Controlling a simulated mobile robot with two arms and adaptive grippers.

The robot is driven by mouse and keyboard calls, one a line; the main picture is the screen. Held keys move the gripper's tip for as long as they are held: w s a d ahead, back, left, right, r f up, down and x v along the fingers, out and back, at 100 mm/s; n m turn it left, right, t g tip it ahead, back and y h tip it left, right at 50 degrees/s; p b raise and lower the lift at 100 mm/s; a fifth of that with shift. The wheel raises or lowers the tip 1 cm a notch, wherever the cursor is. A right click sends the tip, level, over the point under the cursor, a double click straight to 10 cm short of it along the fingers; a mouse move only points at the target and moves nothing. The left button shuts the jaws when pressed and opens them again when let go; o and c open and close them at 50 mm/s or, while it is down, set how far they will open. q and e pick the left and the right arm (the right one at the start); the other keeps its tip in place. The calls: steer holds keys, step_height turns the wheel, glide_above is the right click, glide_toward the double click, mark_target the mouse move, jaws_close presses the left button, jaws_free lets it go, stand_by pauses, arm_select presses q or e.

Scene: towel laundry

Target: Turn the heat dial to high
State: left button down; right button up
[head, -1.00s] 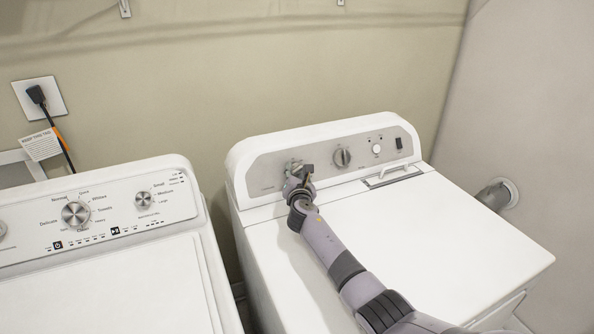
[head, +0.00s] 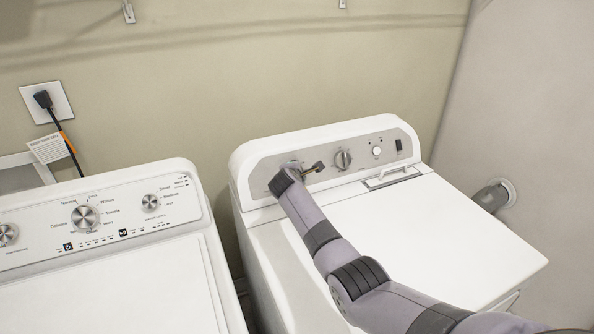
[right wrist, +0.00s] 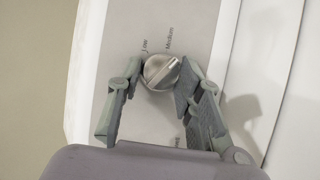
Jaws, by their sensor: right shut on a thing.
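The heat dial (right wrist: 162,71) is a round silver knob on the grey dryer panel (right wrist: 190,30), at the left end of that panel in the head view. In the right wrist view its raised grip bar slants from lower left to upper right, with "Low" and "Medium" printed above it. A third label below is partly hidden and unreadable. My right gripper (right wrist: 160,82) is shut on the dial, one finger on each side. In the head view my wrist mostly hides the dial. My left gripper is in neither view.
A second dial (head: 343,159), a round white button (head: 376,151) and a dark switch (head: 399,144) are further right on the panel. The dryer top (head: 440,235) is clear beneath my arm. A washer (head: 120,280) with its own knobs stands left, across a narrow gap.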

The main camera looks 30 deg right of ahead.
steer(key=m+g+y+p, duration=0.1)
steer(key=m, duration=0.1)
steer(key=shift+r+m, duration=0.15)
steer(key=shift+m, duration=0.25)
steer(key=shift+d+m+g+y, duration=0.1)
steer(key=shift+m+g+y, duration=0.25)
steer(key=shift+m, duration=0.35)
steer(key=o, duration=1.1)
steer(key=shift+o, duration=0.2)
